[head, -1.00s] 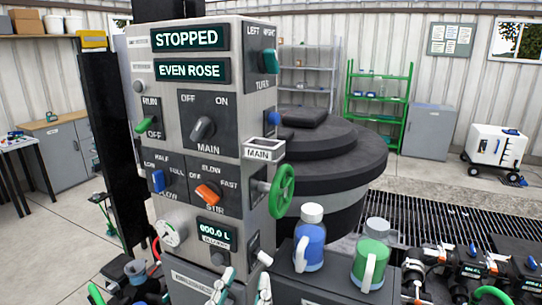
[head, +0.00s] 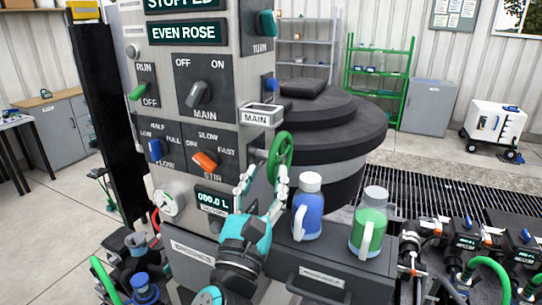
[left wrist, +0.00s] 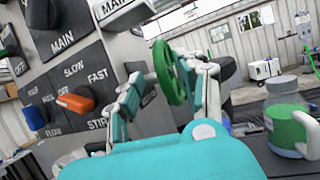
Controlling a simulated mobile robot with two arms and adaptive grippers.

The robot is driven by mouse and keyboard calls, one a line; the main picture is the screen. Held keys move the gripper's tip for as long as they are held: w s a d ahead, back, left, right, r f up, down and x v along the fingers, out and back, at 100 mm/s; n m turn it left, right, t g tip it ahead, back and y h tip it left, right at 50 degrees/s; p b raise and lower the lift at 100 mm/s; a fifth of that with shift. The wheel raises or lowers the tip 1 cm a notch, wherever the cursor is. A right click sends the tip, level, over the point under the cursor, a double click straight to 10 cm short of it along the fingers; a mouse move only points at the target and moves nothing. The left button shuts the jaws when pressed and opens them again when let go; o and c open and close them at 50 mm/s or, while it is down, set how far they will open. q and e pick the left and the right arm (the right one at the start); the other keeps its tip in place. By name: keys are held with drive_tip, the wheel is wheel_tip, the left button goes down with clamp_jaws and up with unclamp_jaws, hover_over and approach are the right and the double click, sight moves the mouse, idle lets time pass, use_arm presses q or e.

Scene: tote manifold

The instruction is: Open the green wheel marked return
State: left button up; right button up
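The green wheel (head: 280,158) stands out on a short stem from the right side of the grey control panel, below the MAIN tag. My left gripper (head: 264,181) is open just below and in front of it, with one finger on each side of its lower part. In the left wrist view the wheel (left wrist: 169,72) shows between and beyond the two spread fingers (left wrist: 170,80). I cannot tell whether a finger touches it. A small dark label behind the wheel is partly hidden and I cannot read it. My right gripper is not in view.
A blue bottle (head: 308,208) and a green-filled jug (head: 370,222) stand on the dark ledge (head: 335,250) right of my gripper. Orange STIR (head: 205,160) and grey MAIN (head: 198,95) knobs sit left of the wheel. A large dark round tank (head: 335,135) is behind.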

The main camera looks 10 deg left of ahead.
sight(270, 167)
use_arm(q)
drive_tip(key=p+x, duration=0.1)
drive_tip(key=x, duration=0.3)
drive_tip(key=shift+w, duration=0.2)
drive_tip(key=shift+c, duration=0.3)
clamp_jaws()
